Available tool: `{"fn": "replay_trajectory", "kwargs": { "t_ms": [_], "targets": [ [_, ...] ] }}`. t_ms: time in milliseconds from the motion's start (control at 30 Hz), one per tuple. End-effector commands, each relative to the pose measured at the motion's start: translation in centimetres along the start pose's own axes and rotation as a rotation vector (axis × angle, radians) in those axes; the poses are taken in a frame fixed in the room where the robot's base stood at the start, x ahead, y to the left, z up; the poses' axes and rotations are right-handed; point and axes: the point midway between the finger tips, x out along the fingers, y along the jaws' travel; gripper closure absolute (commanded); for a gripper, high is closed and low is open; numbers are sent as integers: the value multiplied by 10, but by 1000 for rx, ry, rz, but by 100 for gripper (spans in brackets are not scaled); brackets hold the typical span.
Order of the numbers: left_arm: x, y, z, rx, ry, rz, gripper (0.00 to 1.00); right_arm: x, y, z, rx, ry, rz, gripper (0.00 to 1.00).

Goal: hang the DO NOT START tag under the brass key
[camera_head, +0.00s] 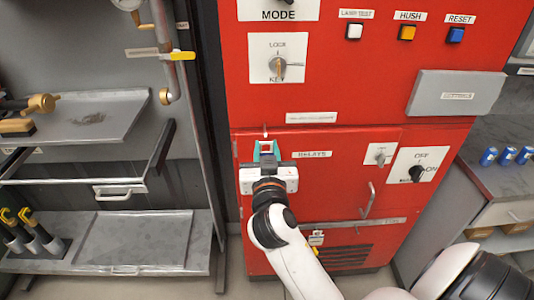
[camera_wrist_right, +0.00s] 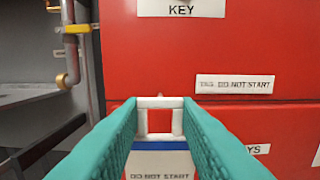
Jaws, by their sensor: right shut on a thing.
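The brass key (camera_head: 279,69) sits in a white LOCK/KEY plate high on the red cabinet. My right gripper (camera_head: 266,148) is below it and slightly left, in front of the red face. In the right wrist view, its teal fingers (camera_wrist_right: 158,122) are shut on the DO NOT START tag (camera_wrist_right: 158,162). The tag's white square loop (camera_wrist_right: 160,103) stands up between the fingertips, with a blue band and a lettered white part below. A small peg (camera_head: 265,130) shows just above the gripper; its tip is right above the loop. I cannot tell whether they touch. My left gripper is out of view.
A TAG DO NOT START label (camera_head: 311,118) is right of the peg. The RELAYS door (camera_head: 330,175) has a handle (camera_head: 367,200) at lower right. A black OFF/ON switch (camera_head: 417,174) is further right. Shelves and a grey tray (camera_head: 90,115) stand at left.

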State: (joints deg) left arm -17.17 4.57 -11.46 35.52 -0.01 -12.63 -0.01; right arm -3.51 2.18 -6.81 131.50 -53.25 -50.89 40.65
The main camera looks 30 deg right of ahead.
Motion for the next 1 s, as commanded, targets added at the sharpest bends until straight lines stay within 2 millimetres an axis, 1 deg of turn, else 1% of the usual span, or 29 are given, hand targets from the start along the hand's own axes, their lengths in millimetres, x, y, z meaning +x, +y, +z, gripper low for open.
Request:
{"fn": "replay_trajectory", "kwargs": {
  "t_ms": [800,1000],
  "targets": [
    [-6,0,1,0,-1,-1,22,49,0,-5,0,-1,0,93],
    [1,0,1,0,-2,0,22,58,-1,-10,1,-1,-2,93]
  ]
}}
